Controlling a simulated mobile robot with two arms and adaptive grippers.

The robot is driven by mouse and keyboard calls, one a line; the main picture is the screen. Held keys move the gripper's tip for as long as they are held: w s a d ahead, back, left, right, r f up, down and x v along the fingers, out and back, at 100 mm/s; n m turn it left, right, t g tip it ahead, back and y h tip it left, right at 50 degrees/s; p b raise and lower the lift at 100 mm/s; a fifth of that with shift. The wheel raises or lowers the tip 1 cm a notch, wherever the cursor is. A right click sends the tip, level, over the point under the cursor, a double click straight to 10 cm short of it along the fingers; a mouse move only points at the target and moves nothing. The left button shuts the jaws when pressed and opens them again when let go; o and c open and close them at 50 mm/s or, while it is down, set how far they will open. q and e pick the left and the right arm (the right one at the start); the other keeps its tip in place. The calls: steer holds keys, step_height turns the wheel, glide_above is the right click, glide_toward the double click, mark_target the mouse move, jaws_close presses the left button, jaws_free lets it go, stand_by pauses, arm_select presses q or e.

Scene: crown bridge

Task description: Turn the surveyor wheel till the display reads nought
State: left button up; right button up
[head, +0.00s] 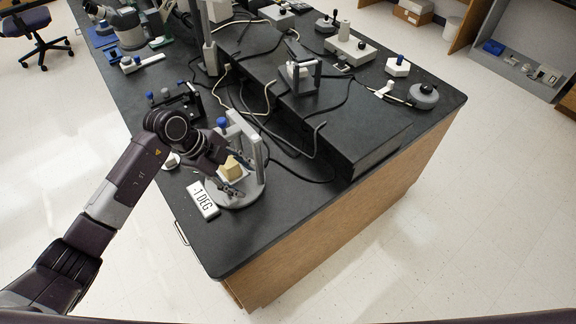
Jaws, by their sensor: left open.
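The display (203,199) is a small white plate with dark characters that appear to read "-1 DEG". It lies at the front left of the black bench, beside a grey device with a round base (252,196) and an upright frame. A pale yellow block (231,168) sits within that frame, and a blue knob (222,122) is near its top. I cannot tell which part is the surveyor wheel; my arm hides some of the device. My left gripper (237,183) is open at the device, close to the yellow block; contact is unclear. My right gripper is not in view.
The black bench top (290,215) is clear to the right of the device. A long raised black box (350,140) with cables runs behind it. A dark stand with knobs (178,103) is just behind my arm. More instruments crowd the far end.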

arm_select(q)
steer(key=d+r+t+h, duration=0.1)
steer(key=d+r+h, duration=0.2)
steer(key=d, duration=0.3)
steer(key=d+r+m+t+h, duration=0.1)
steer(key=d+r+h, duration=0.2)
steer(key=d, duration=0.3)
steer(key=shift+r+t+h, duration=0.3)
steer(key=shift+r+h, duration=0.1)
steer(key=shift+r, duration=0.25)
steer(key=shift+d, duration=0.15)
